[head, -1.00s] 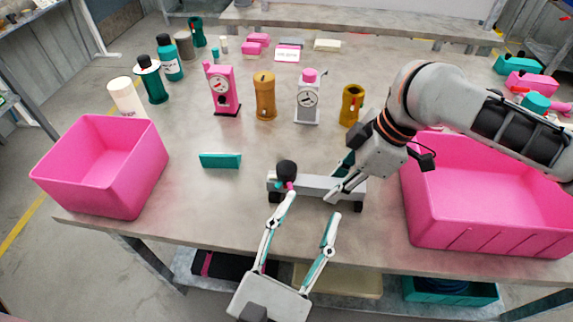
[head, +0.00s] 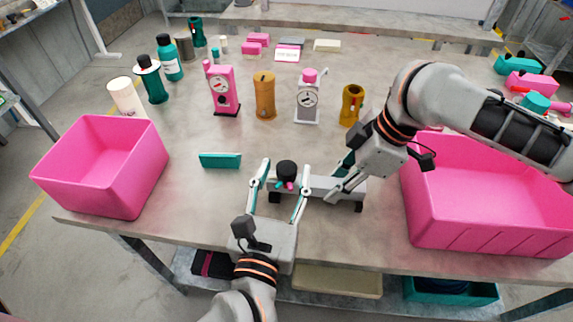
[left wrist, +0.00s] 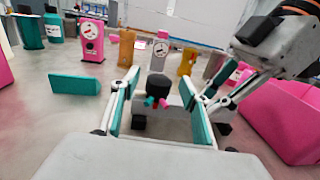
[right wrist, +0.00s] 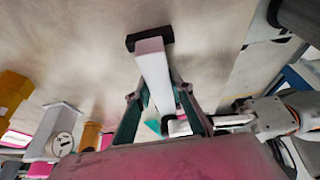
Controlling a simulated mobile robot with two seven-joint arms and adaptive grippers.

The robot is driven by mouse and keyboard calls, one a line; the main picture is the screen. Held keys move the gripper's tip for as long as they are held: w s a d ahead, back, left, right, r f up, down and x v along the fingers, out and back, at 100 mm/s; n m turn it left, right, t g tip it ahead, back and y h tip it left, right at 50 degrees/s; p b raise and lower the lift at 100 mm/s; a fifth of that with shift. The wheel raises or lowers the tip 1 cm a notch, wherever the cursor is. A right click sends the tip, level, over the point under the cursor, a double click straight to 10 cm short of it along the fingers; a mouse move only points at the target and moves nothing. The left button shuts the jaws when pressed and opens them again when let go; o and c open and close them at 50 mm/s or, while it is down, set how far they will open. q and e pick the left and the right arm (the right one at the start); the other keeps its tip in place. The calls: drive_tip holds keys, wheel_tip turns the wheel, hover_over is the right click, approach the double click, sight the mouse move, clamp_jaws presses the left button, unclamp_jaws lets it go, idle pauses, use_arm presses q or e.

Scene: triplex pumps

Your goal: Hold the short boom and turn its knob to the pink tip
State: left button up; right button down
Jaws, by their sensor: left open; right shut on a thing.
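The short boom (head: 316,185) is a light grey bar on dark feet, lying level on the table. A black knob (head: 286,167) stands at its left end. In the left wrist view the knob (left wrist: 157,84) has a teal tip (left wrist: 149,101) and a pink tip (left wrist: 164,103) at its lower front. My left gripper (head: 286,170) is open, with one finger on each side of the knob and gaps visible. My right gripper (head: 345,186) is shut on the right part of the boom; the right wrist view shows the bar (right wrist: 156,75) between its fingers.
A pink bin (head: 85,172) stands at the left and a larger pink bin (head: 480,235) at the right, near my right arm. A teal block (head: 220,160) lies left of the knob. Several pumps, including a pink one (head: 223,90), stand behind.

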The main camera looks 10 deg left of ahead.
use_arm(q)
drive_tip(key=shift+w+d, duration=0.1)
drive_tip(key=shift+w, duration=1.1)
drive_tip(key=c, duration=1.1)
drive_tip(key=shift+m+h, duration=0.3)
drive_tip(key=shift+h, duration=0.2)
drive_tip(key=shift+m+g+h, duration=0.55)
drive_tip(key=shift+m+h, duration=0.5)
drive_tip(key=shift+h, duration=0.5)
drive_tip(key=shift+m+g+h, duration=0.55)
drive_tip(key=shift+m+h, duration=0.5)
drive_tip(key=shift+h, duration=0.5)
drive_tip(key=o, duration=1.1)
